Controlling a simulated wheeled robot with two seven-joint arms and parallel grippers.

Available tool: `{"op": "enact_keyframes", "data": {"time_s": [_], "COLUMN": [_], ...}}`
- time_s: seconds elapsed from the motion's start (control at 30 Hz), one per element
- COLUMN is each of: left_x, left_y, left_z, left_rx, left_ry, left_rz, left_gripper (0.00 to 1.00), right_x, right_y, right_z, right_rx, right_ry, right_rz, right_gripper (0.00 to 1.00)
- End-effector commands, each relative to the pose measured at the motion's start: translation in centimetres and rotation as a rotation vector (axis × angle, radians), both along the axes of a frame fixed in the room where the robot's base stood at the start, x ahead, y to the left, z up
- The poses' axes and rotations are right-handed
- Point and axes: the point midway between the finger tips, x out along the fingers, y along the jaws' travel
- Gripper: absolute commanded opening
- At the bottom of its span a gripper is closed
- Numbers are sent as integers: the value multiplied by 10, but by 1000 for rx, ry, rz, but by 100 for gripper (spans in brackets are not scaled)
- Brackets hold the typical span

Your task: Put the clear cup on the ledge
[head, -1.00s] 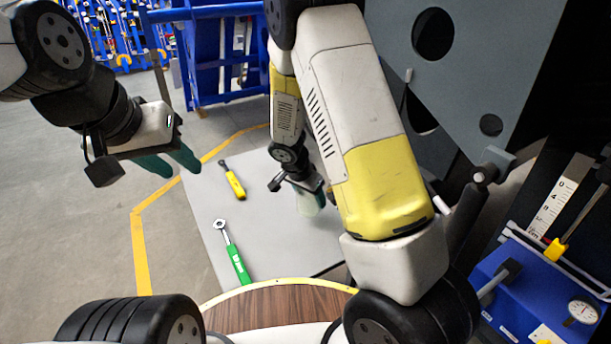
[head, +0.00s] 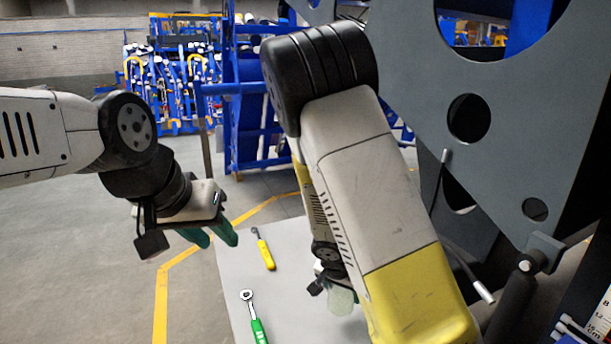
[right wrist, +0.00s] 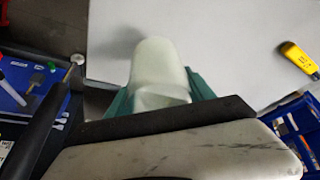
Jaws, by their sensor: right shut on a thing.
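The clear cup (head: 341,300) looks pale and translucent. It sits in my right gripper, over the grey table top, partly hidden by my right arm in the head view. In the right wrist view the cup (right wrist: 158,70) lies between the green fingers of my right gripper (right wrist: 160,92), which is shut on it. My left gripper (head: 211,236) is empty at the left, beside the table, with its two green fingers apart. The grey chassis panel (head: 500,160) with round holes stands at the right. I cannot tell which part is the ledge.
A yellow-handled tool (head: 264,252) and a green ratchet wrench (head: 254,322) lie on the table (head: 232,268). A blue rack (head: 245,130) stands behind. A thin rod (head: 470,258) hangs near the panel. Open floor is at the left.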

Motion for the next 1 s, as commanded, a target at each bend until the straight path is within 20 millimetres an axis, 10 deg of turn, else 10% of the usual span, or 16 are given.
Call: {"op": "enact_keyframes", "data": {"time_s": [0.4, 1.0], "left_x": [0, 0], "left_y": [0, 0], "left_z": [0, 0], "left_rx": [0, 0], "left_ry": [0, 0], "left_rz": [0, 0], "left_gripper": [36, 36], "right_x": [23, 25], "right_y": [-43, -48], "right_z": [15, 17], "right_rx": [5, 1], "right_ry": [-3, 0], "right_rz": [452, 523], "right_gripper": [21, 21]}}
